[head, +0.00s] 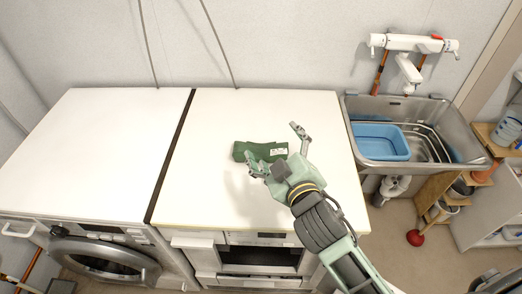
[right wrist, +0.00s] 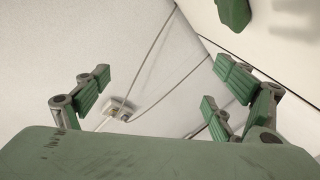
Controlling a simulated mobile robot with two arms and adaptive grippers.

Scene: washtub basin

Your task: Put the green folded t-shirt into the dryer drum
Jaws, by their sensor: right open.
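The green folded t-shirt (head: 240,150) lies on the white top of the middle machine, with a pale label near its right end. My right gripper (head: 274,148) is open over the t-shirt, its fingers apart, and hides part of it. I cannot tell whether they touch. In the right wrist view the open fingers (right wrist: 165,95) have nothing between them, and a green piece, apparently the t-shirt (right wrist: 233,12), shows at the top edge. A round door (head: 105,262) is on the front of the left machine; the drum inside cannot be made out. My left gripper is not in view.
The left machine's white top (head: 95,145) is bare, with a dark gap between it and the middle machine. A metal sink (head: 440,165) holding a blue basin (head: 380,142) stands at the right. A red plunger (head: 415,238) is on the floor below.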

